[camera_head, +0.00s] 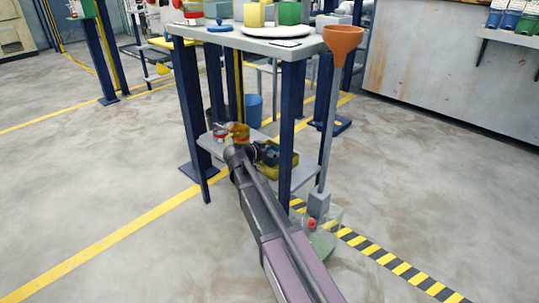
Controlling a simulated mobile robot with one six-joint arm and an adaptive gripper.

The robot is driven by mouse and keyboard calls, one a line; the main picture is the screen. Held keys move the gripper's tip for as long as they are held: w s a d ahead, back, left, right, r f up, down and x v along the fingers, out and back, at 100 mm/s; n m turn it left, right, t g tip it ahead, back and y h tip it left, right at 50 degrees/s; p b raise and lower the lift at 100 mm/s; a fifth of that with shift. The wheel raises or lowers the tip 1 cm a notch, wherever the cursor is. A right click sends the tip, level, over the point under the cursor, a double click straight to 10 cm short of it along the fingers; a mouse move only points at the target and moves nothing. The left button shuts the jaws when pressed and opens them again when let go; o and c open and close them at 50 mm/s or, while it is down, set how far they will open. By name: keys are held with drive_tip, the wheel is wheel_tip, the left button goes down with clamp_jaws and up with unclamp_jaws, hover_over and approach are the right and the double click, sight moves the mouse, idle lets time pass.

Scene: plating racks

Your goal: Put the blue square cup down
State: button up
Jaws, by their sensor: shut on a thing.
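My gripper (266,153) is small and dark in the head view, over the lower shelf of the table. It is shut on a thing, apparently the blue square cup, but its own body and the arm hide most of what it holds. I cannot make out the cup's shape or whether it touches the shelf. The lower shelf (298,177) is grey and stands between dark blue legs. A yellow thing (284,166) is right beside the gripper.
Red and yellow items (238,131) crowd the lower shelf left of the gripper. The tabletop (240,42) above holds a white plate (277,31), a yellow block (255,15) and a green block (289,13). An orange funnel (343,40) on a pole stands at the right corner.

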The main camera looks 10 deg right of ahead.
drive_tip(key=shift+f, duration=0.1)
drive_tip(key=o, duration=1.1)
drive_tip(key=shift+s+a+r, duration=0.1)
drive_tip(key=shift+r, duration=0.15)
drive_tip(key=p+v, duration=0.4)
drive_tip(key=v, duration=0.7)
drive_tip(key=shift+s+a+r+p, duration=0.15)
drive_tip(key=shift+s+a+p, duration=0.05)
drive_tip(key=shift+a+p, duration=0.15)
drive_tip(key=shift+s+d, duration=0.1)
drive_tip(key=shift+s, duration=0.05)
